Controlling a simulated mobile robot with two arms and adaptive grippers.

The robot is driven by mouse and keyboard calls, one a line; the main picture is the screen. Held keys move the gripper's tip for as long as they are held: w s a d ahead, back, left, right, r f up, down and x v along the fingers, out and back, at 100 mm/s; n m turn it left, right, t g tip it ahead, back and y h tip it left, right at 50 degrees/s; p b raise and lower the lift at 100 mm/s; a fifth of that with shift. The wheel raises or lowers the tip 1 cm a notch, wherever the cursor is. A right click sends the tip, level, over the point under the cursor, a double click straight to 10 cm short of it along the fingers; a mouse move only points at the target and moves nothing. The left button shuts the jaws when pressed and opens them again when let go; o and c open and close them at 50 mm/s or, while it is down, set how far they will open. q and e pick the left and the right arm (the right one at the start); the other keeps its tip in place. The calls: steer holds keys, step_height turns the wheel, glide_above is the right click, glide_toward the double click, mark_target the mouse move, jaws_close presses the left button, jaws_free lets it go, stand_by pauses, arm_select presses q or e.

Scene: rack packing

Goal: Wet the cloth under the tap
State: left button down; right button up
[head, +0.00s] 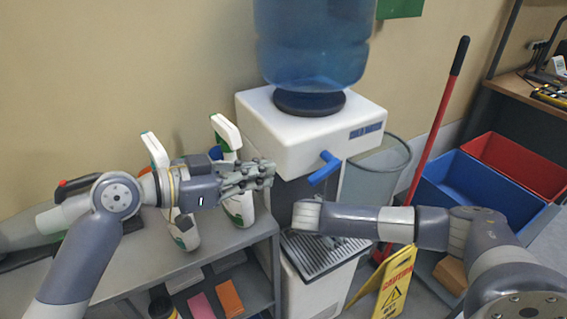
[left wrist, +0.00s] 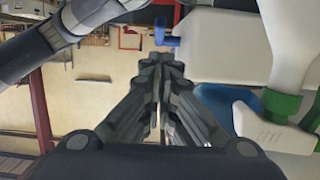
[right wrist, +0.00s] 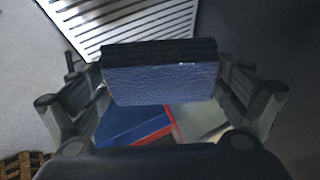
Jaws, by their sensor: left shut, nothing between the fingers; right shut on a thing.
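The blue tap (head: 325,168) sticks out from the front of the white water dispenser (head: 275,130), below its blue bottle. My right gripper (head: 302,215) is below and slightly left of the tap in the head view, above the slotted drip tray (head: 335,262). It is shut on a blue, textured cloth with a dark upper edge, seen in the right wrist view (right wrist: 160,83); the head view hides the cloth. My left gripper (head: 262,175) is shut and empty, left of the tap and apart from it. The tap also shows beyond its fingertips in the left wrist view (left wrist: 168,36).
White-and-green spray bottles (head: 225,135) stand on the grey shelf (head: 235,243) close to my left gripper. A grey bin (head: 375,175), a red pole (head: 440,110) and a yellow warning sign (head: 395,285) stand right of the dispenser. Blue (head: 480,190) and red (head: 515,165) bins are farther right.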

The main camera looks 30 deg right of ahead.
mark_target(316, 174)
arm_select(q)
steer(key=c, duration=2.3)
jaws_free()
steer(key=shift+a, duration=0.45)
steer(key=o, duration=0.5)
steer(key=shift+a+f, duration=0.1)
steer(key=shift+f, duration=0.1)
steer(key=shift+c, duration=0.2)
steer(key=shift+o, duration=1.4)
steer(key=f, duration=0.1)
steer(key=d+f+h, duration=0.2)
steer(key=shift+s+f, duration=0.15)
steer(key=shift+f, duration=0.2)
steer(key=shift+h, duration=0.4)
steer(key=d, duration=0.8)
steer(key=d+f, duration=0.1)
steer(key=d, duration=0.3)
steer(key=shift+w+d, duration=0.15)
steer(key=shift+w, duration=0.2)
jaws_close()
